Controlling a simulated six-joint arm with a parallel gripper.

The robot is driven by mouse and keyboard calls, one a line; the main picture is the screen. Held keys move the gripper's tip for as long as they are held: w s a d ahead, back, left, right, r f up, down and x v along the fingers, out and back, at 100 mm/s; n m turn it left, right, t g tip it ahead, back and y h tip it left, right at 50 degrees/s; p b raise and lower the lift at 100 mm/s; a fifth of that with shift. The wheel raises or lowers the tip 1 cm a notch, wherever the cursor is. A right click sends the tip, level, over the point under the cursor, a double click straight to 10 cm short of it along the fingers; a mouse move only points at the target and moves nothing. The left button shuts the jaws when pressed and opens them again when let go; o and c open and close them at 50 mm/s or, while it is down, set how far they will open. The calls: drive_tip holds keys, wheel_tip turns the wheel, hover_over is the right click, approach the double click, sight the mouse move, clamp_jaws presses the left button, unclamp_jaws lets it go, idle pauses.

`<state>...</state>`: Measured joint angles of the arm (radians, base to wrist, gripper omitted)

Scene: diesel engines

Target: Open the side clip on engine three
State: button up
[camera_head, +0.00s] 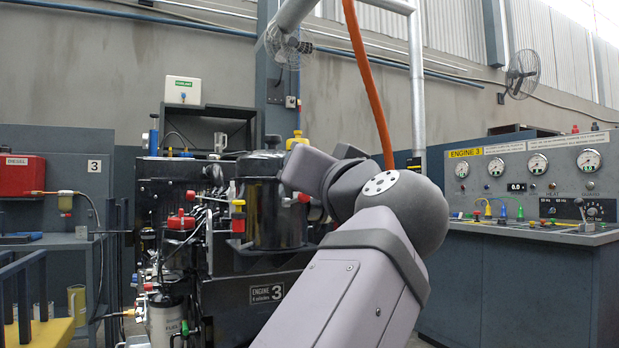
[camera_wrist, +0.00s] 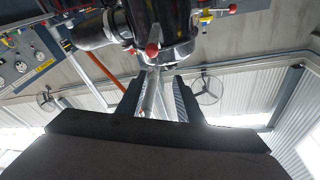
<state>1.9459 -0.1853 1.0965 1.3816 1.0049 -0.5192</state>
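Engine three (camera_head: 266,293) is dark and bears an "ENGINE 3" plate. A black cylindrical canister (camera_head: 272,205) stands on its upper part, with a yellow-and-red handle (camera_head: 238,216) on its left. A red knob (camera_head: 303,198) shows on the canister's right side, near my gripper (camera_head: 318,172). I cannot tell for sure which part is the side clip.
A control panel with gauges (camera_head: 520,165) stands at the right. A red diesel tank (camera_head: 22,175) and yellow-topped stand (camera_head: 45,330) are at the left. An orange hose (camera_head: 368,85) hangs behind my arm. A red-handled valve (camera_head: 181,221) sits left of the canister.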

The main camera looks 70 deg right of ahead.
wheel_tip(320, 180, up, 5)
drive_tip(key=p, duration=0.2)
drive_tip(key=shift+p, duration=0.35)
